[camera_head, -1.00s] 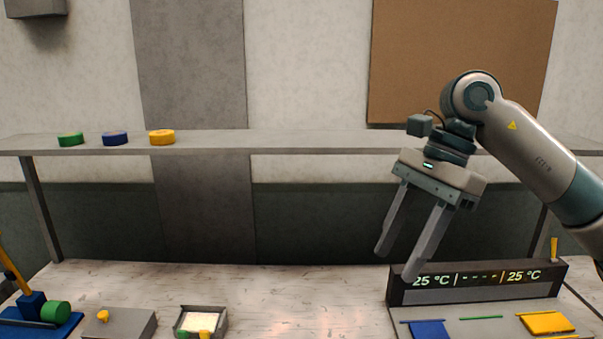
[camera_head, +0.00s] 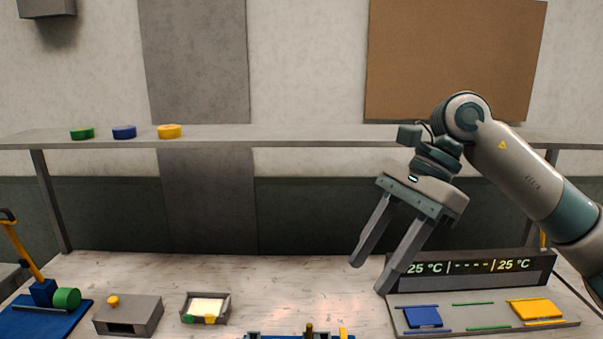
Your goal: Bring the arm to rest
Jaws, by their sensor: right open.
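My right gripper (camera_head: 370,278) hangs from my right arm, which comes in from the right. Its two long fingers are spread apart with nothing between them, pointing down and to the left. The fingers are in front of the left end of the dark display (camera_head: 397,266) in the picture. My left gripper is not in view.
The grey plate (camera_head: 464,313) below the display bears a blue block (camera_head: 423,316) and a yellow block (camera_head: 537,309). A blue-based lever press (camera_head: 45,306), grey box (camera_head: 130,317) and small tray (camera_head: 226,311) stand left. A shelf (camera_head: 290,136) holds three discs.

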